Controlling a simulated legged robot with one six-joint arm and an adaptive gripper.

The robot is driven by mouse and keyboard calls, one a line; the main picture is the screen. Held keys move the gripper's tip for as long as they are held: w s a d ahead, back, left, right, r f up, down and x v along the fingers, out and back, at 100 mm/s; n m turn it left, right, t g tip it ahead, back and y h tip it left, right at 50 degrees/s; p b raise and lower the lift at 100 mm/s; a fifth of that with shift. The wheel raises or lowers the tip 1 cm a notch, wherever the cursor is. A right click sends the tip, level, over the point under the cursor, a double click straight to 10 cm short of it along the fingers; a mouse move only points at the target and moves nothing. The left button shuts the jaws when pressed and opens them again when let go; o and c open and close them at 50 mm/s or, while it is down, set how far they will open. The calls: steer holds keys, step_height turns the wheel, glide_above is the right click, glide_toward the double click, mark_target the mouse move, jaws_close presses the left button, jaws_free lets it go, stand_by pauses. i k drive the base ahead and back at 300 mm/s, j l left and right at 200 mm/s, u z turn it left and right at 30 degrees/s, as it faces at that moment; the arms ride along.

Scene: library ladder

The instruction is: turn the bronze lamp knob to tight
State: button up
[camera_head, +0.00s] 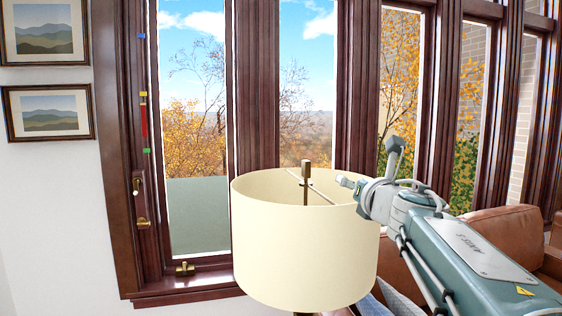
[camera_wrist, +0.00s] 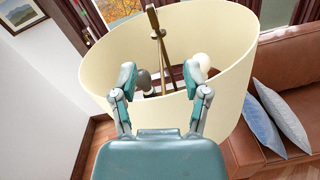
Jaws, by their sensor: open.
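The bronze lamp knob (camera_head: 306,168) stands upright at the middle of the cream lampshade's (camera_head: 290,255) open top, on a thin crossbar. In the wrist view the knob (camera_wrist: 152,18) is at the top centre, beyond my fingertips, with bronze rods below it. My gripper (camera_head: 368,165) is at the shade's right rim, to the right of the knob and apart from it. In the wrist view my gripper (camera_wrist: 160,78) is open, its two fingers spread over the shade opening with nothing held. The knob's threads cannot be made out.
A brown leather sofa (camera_head: 500,235) with cushions (camera_wrist: 262,122) is at the right. Dark wooden window frames (camera_head: 257,90) stand behind the lamp.

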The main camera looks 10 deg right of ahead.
mark_target(306, 167)
steer(key=i+j, duration=0.1)
steer(key=i, duration=0.3)
steer(key=i+j, duration=0.1)
steer(key=i, duration=0.35)
